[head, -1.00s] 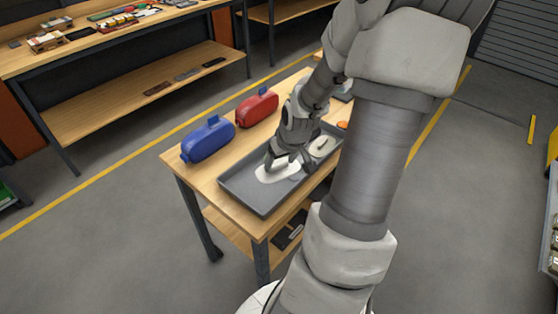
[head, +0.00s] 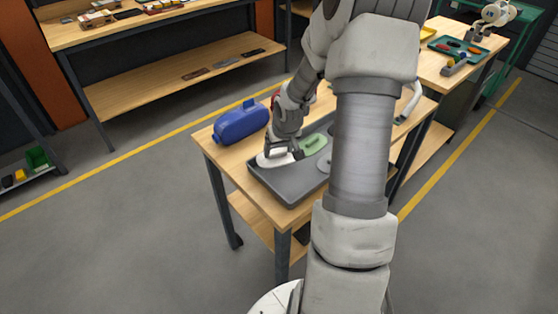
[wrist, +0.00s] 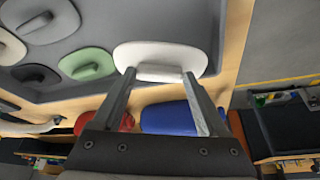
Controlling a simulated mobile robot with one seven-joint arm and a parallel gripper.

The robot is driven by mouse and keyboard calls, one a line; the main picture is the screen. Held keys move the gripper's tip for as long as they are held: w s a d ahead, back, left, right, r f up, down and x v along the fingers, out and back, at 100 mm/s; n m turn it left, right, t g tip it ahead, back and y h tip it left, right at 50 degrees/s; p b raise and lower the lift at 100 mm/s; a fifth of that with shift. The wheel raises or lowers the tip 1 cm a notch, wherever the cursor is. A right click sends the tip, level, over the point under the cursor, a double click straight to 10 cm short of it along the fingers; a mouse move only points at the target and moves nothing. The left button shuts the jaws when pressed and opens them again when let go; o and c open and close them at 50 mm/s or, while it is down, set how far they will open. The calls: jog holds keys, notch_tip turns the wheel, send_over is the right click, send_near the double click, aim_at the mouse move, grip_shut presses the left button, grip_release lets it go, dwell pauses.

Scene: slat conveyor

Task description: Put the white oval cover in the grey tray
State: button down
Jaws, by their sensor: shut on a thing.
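My gripper (head: 284,150) is shut on the white oval cover (head: 272,160), at the far left corner of the grey tray (head: 286,188). In the wrist view, the white oval cover (wrist: 190,58) lies across the ends of both fingers (wrist: 158,78), which pinch its raised handle. It overlaps the tray's rim in that view; I cannot tell whether it touches the tray floor. A green cover (head: 314,144) lies in the tray to the right. The wrist view also shows a dark grey cover (wrist: 28,78) and pale covers (wrist: 38,14) in the tray.
A blue case (head: 240,123) stands on the wooden table just left of the tray. A red case (wrist: 92,122) is beside it, mostly hidden by my arm in the head view. My arm hides the tray's right part. Another table with a green tray (head: 458,47) stands behind right.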

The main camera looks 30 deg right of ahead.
aim_at(279, 159)
notch_tip(279, 159, down, 4)
jog(key=shift+f+b, duration=0.1)
jog(key=shift+b, duration=0.3)
grip_release()
jog(key=p+v, duration=0.3)
jog(key=v, duration=0.9)
